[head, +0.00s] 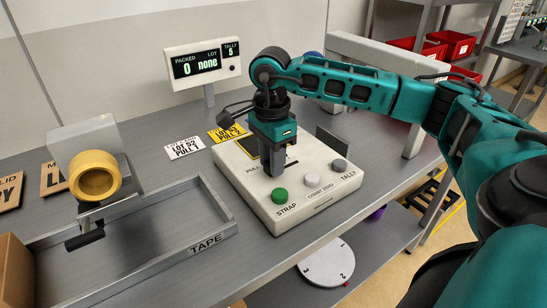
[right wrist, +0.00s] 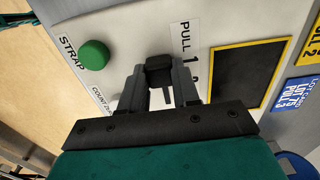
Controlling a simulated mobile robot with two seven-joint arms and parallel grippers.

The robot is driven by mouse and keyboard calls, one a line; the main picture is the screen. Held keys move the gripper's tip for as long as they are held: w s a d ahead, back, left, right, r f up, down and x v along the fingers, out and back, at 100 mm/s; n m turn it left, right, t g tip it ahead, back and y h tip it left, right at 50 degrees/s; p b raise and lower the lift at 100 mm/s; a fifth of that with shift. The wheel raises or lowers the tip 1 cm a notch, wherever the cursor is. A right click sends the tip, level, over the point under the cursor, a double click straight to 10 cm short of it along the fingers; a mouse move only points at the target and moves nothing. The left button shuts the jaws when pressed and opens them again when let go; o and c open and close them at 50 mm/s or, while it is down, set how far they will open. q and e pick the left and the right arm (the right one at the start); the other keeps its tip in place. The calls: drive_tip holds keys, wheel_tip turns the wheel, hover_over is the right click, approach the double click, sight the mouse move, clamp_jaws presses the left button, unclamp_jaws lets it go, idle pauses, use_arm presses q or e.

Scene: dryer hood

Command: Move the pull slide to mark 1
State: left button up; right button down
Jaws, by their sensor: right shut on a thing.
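The white control box (head: 330,172) stands on the grey bench. My right gripper (head: 273,168) points down over the box's left part. In the right wrist view its two fingers (right wrist: 158,88) are shut on the black knob of the pull slide (right wrist: 158,66). The knob is beside the printed PULL scale (right wrist: 186,42), near the numeral 1. In the head view the gripper hides the knob and most of the scale. My left gripper is not in view.
A display (head: 202,63) behind reads PACKED 0, LOT none, TALLY 5. Yellow and white pull cards (head: 185,148) lie behind the box. A tape tray (head: 150,256) and a tape roll (head: 95,176) are at left. A white frame (head: 385,60) stands at right.

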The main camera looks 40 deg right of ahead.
drive_tip(key=c, duration=0.8)
unclamp_jaws()
drive_tip(key=shift+a, duration=0.2)
drive_tip(key=shift+r, duration=0.1)
wheel_tip(320, 180, up, 13)
drive_tip(key=shift+f, duration=0.2)
